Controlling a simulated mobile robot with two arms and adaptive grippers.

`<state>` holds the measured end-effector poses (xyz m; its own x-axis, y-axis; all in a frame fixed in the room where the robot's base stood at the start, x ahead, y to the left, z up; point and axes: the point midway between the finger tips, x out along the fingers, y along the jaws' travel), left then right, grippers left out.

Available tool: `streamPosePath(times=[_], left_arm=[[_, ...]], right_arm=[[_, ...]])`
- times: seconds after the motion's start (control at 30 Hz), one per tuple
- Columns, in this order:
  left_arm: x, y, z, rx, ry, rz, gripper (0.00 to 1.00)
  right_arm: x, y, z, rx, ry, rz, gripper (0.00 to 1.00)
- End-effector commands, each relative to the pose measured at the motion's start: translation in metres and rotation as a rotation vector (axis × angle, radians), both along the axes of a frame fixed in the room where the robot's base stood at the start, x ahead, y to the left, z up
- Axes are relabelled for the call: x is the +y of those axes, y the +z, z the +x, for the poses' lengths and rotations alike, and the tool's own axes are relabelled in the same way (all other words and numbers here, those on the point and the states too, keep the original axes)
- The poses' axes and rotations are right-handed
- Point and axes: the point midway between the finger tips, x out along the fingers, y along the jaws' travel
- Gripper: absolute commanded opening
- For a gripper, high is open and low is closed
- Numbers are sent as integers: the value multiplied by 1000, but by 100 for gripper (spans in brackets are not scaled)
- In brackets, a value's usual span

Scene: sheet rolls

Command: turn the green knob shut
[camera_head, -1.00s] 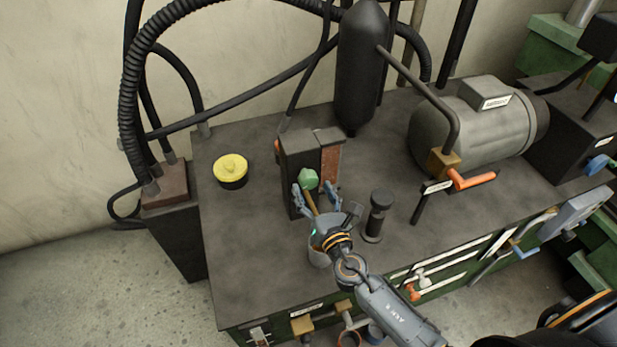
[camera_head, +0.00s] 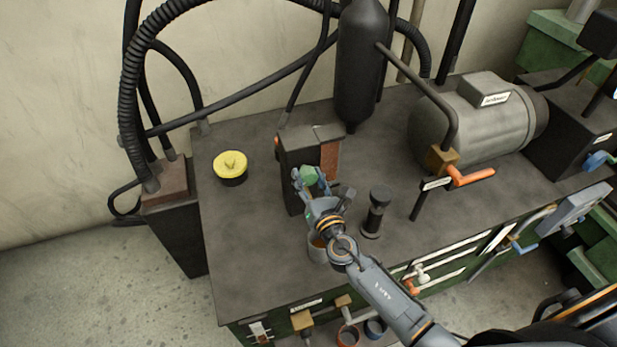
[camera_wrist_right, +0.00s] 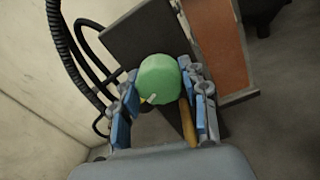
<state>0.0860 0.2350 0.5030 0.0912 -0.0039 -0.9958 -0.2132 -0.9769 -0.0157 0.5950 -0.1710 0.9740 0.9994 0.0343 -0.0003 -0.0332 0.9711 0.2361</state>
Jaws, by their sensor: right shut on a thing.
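The green knob (camera_head: 309,175) sits on the front of a dark block on the bench top; it also shows large in the right wrist view (camera_wrist_right: 158,79). A pale mark shows on its lower rim there. My right gripper (camera_head: 312,182) has come up to the knob from the front. Its blue-padded fingers (camera_wrist_right: 160,95) are on either side of the knob, shut on it. The fingers hide part of the knob in the head view. My left gripper is not in view.
The dark block (camera_head: 293,150) has a rust-brown panel (camera_head: 330,160). A yellow-capped container (camera_head: 230,167) stands left, a black cylinder (camera_head: 376,212) right of my gripper. A grey motor (camera_head: 470,122) and an orange-handled valve (camera_head: 470,177) are farther right. Bench space at left front is clear.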

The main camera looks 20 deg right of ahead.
Motion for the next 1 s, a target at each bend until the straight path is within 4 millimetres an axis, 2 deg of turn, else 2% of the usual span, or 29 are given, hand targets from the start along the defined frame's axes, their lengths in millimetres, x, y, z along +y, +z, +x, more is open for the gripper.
streamPosePath(times=[0.37, 1.0], left_arm=[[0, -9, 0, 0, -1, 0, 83], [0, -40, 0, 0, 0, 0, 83]], right_arm=[[0, -1, 0, 3, 1, 113, 13], [0, -1, 0, 22, 0, 691, 13]])
